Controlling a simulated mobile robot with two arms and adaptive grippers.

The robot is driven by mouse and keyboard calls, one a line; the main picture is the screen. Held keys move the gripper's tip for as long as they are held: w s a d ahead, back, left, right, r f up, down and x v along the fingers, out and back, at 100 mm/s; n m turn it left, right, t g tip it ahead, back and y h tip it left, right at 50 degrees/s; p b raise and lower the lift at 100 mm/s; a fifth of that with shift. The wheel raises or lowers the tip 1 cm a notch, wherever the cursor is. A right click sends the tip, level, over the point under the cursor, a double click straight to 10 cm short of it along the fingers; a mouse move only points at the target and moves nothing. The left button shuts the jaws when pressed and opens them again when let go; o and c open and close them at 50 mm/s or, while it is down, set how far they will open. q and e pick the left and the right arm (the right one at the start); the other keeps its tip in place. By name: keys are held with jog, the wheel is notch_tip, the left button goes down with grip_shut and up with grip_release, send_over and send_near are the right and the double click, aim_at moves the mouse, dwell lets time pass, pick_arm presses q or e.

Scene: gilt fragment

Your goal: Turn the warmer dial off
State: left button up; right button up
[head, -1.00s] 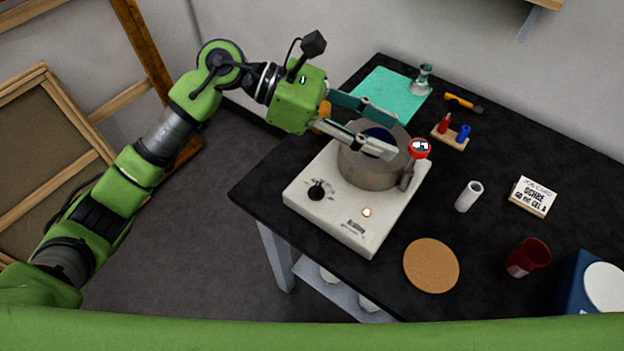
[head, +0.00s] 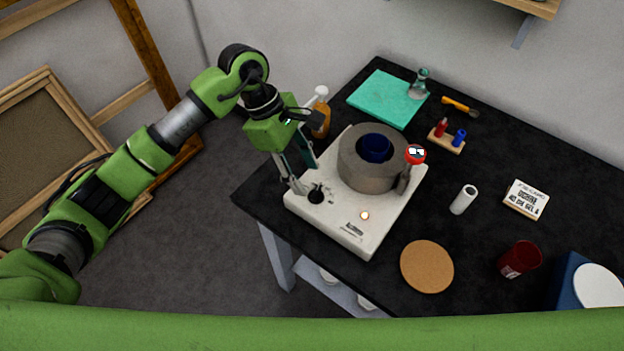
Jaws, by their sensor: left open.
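The white warmer (head: 340,222) stands on the black table near its left edge. Its black dial (head: 316,194) is on the left part of the top face. A small lamp (head: 364,215) glows on the top face. A grey metal pot (head: 365,180) with a blue vessel (head: 376,148) inside sits on the warmer. My left gripper (head: 301,180) is open and points down, its fingers at the warmer's left edge, just left of and above the dial. Whether a finger touches the dial I cannot tell. My right gripper is not in view.
An amber bottle (head: 321,118) stands close behind the left gripper. A cork mat (head: 427,267), a white cylinder (head: 463,199) and a red cup (head: 520,259) are to the right. A teal mat (head: 388,98) lies at the back.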

aim_at(314, 191)
pick_arm(q)
jog(key=shift+p+x, duration=0.6)
jog(key=shift+x, duration=1.9)
jog(key=c, duration=1.1)
